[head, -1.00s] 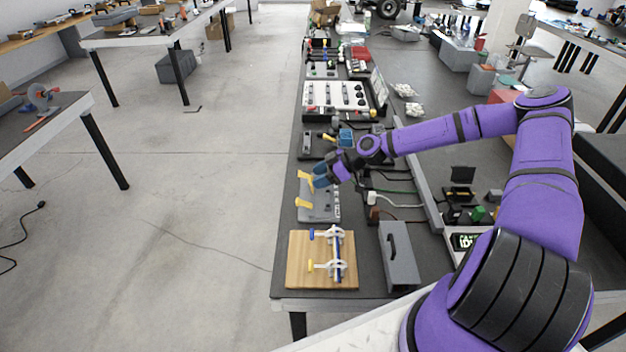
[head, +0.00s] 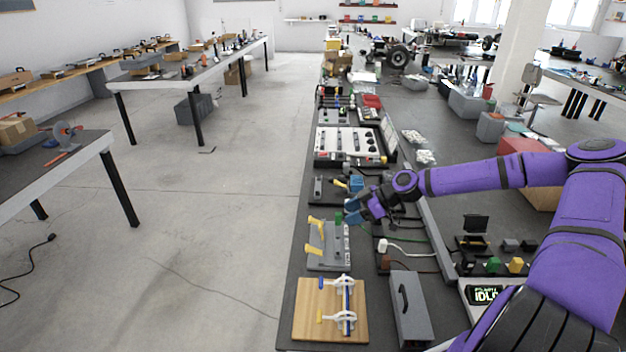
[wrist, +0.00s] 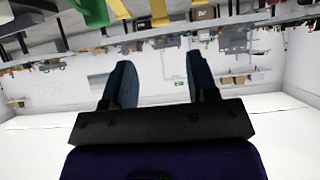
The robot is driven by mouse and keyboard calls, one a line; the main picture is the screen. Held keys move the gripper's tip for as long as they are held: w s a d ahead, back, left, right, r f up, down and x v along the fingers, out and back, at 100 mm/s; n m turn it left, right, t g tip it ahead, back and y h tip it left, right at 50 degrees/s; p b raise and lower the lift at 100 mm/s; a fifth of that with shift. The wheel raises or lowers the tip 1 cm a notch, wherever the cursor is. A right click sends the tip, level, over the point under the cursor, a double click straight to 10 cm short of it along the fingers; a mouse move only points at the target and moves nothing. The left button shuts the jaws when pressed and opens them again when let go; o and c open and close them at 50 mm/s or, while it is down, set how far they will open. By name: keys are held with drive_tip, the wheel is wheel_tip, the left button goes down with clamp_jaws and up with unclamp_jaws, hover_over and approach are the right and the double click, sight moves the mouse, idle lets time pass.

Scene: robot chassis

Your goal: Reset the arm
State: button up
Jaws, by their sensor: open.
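My purple arm reaches from the right over the long dark workbench (head: 290,335) in the head view. My gripper (head: 352,208) is at its end, above the bench, just behind the grey fixture (head: 330,258) with yellow handles. In the wrist view my gripper (wrist: 158,85) shows two dark blue fingers spread apart with nothing between them. The wrist view looks out across the room, which appears upside down. A yellow part (wrist: 160,12) and a green part (wrist: 92,12) show at its top edge.
A wooden board (head: 312,322) with two clamps and a grey box (head: 409,315) stand at the near bench end. A panel with knobs (head: 345,143) stands farther back. Cables (head: 405,252) lie right of the fixture. Open floor (head: 225,230) lies left of the bench.

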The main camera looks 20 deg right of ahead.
drive_tip(key=s+a+r+m+g+h, duration=0.1)
drive_tip(key=s+r+m+g+h, duration=0.15)
drive_tip(key=s+r+h, duration=0.7)
drive_tip(key=s+a+r+m+g+h, duration=0.15)
drive_tip(key=s+r+m, duration=0.35)
drive_tip(key=r, duration=1)
drive_tip(key=s+a+r+m+t, duration=0.1)
drive_tip(key=s+r+m+t, duration=0.1)
drive_tip(key=s+r, duration=0.5)
drive_tip(key=s+a+r+m+t, duration=0.1)
drive_tip(key=s+r+m+t, duration=0.2)
drive_tip(key=s+r, duration=0.4)
drive_tip(key=s+m, duration=0.1)
drive_tip(key=s, duration=0.4)
drive_tip(key=shift+s+a+r+y, duration=0.3)
drive_tip(key=shift+a+r, duration=0.05)
